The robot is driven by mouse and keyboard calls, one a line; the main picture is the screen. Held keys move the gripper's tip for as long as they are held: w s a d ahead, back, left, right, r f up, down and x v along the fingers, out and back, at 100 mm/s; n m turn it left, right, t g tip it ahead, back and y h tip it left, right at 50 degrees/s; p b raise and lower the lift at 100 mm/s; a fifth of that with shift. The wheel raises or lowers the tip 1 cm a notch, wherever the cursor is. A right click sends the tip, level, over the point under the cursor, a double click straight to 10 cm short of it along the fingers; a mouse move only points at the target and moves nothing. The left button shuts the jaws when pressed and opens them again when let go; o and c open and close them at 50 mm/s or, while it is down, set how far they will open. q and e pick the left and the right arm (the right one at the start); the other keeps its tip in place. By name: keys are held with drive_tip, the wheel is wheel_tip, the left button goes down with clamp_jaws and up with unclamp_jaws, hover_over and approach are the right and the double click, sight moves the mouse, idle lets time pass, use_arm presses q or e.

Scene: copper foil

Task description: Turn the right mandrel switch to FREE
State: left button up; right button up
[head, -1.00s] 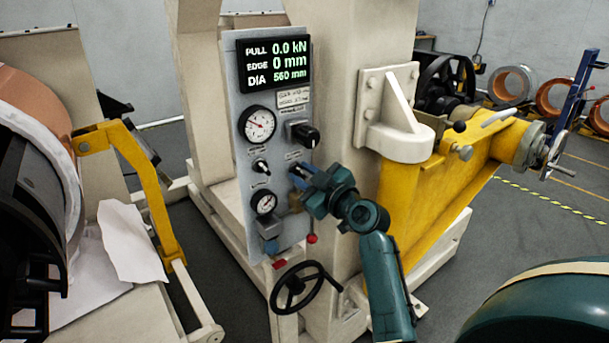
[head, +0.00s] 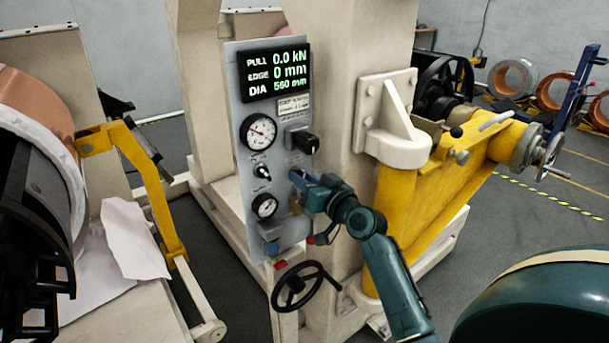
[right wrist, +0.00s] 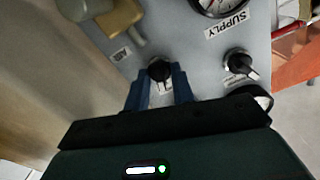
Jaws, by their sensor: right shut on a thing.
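A grey control panel (head: 247,130) stands on the cream machine post. My right gripper (head: 297,179) is at the panel's right edge, below a large black knob (head: 305,141). In the right wrist view its blue fingers (right wrist: 159,82) are shut on a small black rotary knob (right wrist: 160,69), the right mandrel switch. The fingers lie on either side of it. In the head view my gripper hides this switch. Another small black switch (head: 262,172) sits to its left and also shows in the right wrist view (right wrist: 240,64). The label lettering by the held switch is unreadable. My left gripper is out of view.
The panel's display (head: 274,72) reads 0.0 kN, 0 mm, 560 mm. Two gauges (head: 259,134) (head: 265,206) are on the panel. A brass-coloured fitting (right wrist: 121,17) is close to the held switch. A black handwheel (head: 297,286) is below. A yellow beam (head: 425,220) is to the right.

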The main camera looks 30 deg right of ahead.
drive_tip(key=shift+m, duration=0.6)
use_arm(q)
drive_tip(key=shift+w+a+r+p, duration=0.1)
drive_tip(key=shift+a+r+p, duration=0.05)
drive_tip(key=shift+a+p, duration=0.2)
use_arm(e)
drive_tip(key=shift+m, duration=0.6)
drive_tip(key=shift+f, duration=0.1)
drive_tip(key=o, duration=0.6)
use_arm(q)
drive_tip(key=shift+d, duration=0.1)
use_arm(e)
drive_tip(key=shift+s, duration=0.1)
